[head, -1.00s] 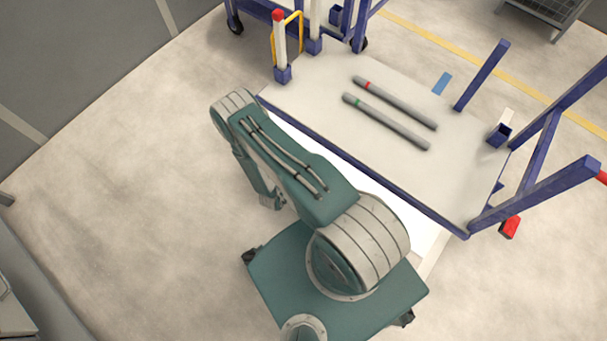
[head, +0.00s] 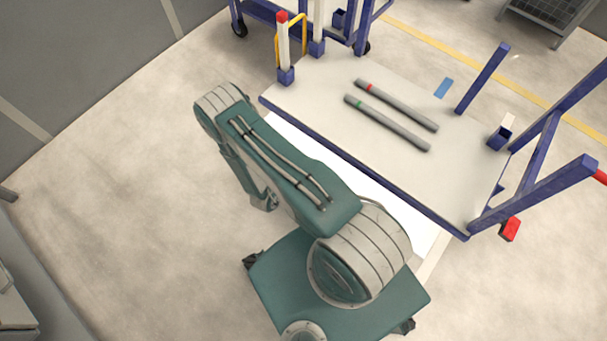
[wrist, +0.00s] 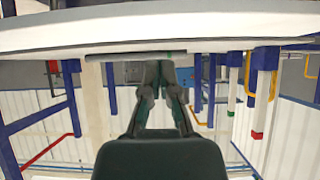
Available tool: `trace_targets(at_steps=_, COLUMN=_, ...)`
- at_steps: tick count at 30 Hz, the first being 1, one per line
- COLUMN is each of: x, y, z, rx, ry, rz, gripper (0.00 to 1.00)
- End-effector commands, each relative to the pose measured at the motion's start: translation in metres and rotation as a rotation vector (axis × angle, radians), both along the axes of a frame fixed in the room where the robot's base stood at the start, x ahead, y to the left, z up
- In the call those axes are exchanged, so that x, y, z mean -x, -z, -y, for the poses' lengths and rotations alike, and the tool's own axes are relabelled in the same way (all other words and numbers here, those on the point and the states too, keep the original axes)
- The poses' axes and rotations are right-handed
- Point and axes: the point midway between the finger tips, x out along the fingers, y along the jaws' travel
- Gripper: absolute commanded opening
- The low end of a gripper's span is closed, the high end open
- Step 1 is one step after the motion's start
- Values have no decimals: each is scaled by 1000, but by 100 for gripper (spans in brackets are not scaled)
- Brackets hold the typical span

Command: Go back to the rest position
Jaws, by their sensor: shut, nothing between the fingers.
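My gripper (wrist: 167,68) shows in the wrist view with its two fingers brought together and nothing between them. Two grey pipes lie side by side on the table in the head view, apart from my arm. One pipe has a red band (head: 402,107) and the nearer one has a green band (head: 392,127). In the wrist view a grey pipe (wrist: 115,47) shows at the table's edge, just beyond the fingertips.
The white cart table (head: 330,84) has blue upright posts (head: 482,78) along its right side. A white post with a red top (head: 283,45) stands at its far left corner. The floor left of my arm (head: 120,200) is clear.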

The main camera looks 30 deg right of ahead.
Motion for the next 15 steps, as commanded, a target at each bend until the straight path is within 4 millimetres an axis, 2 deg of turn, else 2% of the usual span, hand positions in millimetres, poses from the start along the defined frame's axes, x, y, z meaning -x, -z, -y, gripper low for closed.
trace_targets(at_steps=9, x=17, y=-10, z=-46, rx=1, ry=-3, rz=0, gripper=0)
trace_targets(at_steps=15, x=22, y=-13, z=-59, rx=1, ry=-1, rz=0, gripper=0)
